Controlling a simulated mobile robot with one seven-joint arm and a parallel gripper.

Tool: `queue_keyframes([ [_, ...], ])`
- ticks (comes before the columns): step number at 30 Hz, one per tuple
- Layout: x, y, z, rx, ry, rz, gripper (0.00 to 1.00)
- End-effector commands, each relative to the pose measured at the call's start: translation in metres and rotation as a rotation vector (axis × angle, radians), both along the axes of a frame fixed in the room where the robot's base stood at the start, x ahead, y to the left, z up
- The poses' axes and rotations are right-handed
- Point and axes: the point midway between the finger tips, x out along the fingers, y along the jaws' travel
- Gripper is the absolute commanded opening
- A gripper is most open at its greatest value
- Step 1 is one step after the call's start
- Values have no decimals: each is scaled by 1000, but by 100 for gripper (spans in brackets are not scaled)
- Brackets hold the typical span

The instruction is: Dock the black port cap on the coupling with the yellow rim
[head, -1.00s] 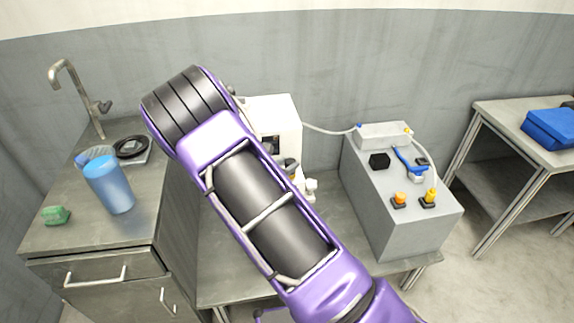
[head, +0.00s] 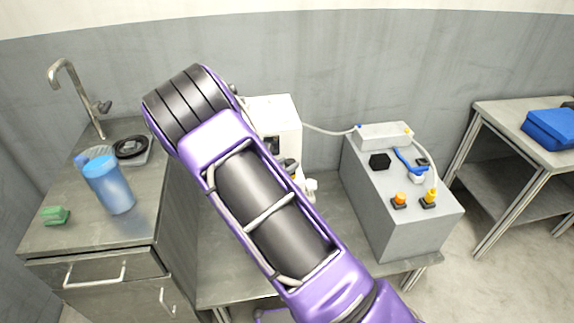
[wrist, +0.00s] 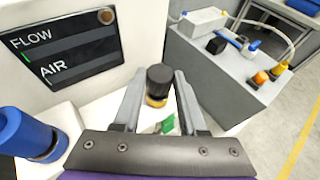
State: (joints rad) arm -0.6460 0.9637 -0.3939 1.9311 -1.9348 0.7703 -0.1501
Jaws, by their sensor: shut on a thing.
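In the wrist view, my gripper (wrist: 158,74) is shut on the black port cap (wrist: 159,72), a dark cylinder between the fingertips. A yellow band (wrist: 156,100) shows directly below the cap, apparently the yellow rim of the coupling. I cannot tell whether the cap is seated on it or just above it. In the head view my purple arm hides the gripper and the cap. The white machine (head: 283,113) stands behind the arm.
A blue cylindrical fitting (wrist: 22,135) is at the left in the wrist view, near the FLOW/AIR panel (wrist: 62,43). A grey box (head: 400,225) with a black hexagonal part (head: 380,161) and orange and yellow knobs stands right. A blue cup (head: 110,185) is left.

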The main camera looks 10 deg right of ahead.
Motion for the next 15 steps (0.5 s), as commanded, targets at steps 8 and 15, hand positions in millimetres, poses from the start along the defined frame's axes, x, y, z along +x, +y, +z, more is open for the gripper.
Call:
queue_keyframes([
  [8,0,0,-5,0,0,0,0],
  [15,0,0,-10,0,0,0,0],
])
